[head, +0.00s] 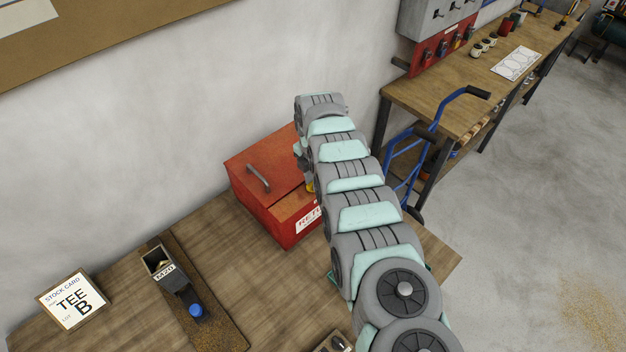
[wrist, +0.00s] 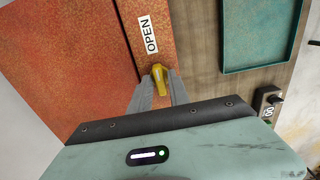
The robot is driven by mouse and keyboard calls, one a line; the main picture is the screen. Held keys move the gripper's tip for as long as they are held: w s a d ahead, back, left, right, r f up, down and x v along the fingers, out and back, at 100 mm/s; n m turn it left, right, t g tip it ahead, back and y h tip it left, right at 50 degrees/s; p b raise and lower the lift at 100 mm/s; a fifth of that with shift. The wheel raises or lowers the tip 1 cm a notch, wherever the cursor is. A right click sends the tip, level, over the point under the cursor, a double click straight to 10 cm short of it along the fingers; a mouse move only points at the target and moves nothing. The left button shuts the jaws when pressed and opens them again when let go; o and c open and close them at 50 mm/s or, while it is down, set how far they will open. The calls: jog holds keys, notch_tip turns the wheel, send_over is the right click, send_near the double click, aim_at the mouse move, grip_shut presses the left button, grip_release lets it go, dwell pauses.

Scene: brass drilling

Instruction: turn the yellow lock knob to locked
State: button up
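The yellow lock knob (wrist: 158,78) is on the orange-red face of the red box, just below a white OPEN label (wrist: 148,35) in the wrist view. My gripper (wrist: 159,82) is at the knob, with one finger on each side of it. I cannot tell whether the fingers press on it. In the head view, a small bit of the yellow knob (head: 310,187) shows beside my arm. The red box (head: 262,190) stands on the bench against the wall, with a grey handle on its lid. My arm covers its right side and my gripper there.
A teal tray (wrist: 258,35) and a small dark device (wrist: 267,100) lie beside the box. A blue hand truck (head: 408,165) stands at right.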

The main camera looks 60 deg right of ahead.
grip_shut()
dwell(0.5)
jog(key=m, duration=0.4)
jog(key=shift+a+p, duration=0.1)
jog(key=shift+p, duration=0.25)
jog(key=m+b, duration=0.1)
jog(key=m, duration=0.3)
jog(key=shift+f+m, duration=0.15)
jog(key=shift+m, duration=0.15)
jog(key=m+b, duration=0.4)
jog(key=m, duration=0.1)
jog(key=shift+f, duration=0.15)
jog(key=shift+r+m+b, duration=0.15)
jog(key=shift+m+b, duration=0.8)
jog(key=shift+m, duration=0.15)
jog(key=shift+r+m+b, duration=0.1)
jog(key=shift+m+b, duration=0.85)
jog(key=shift+m, duration=0.15)
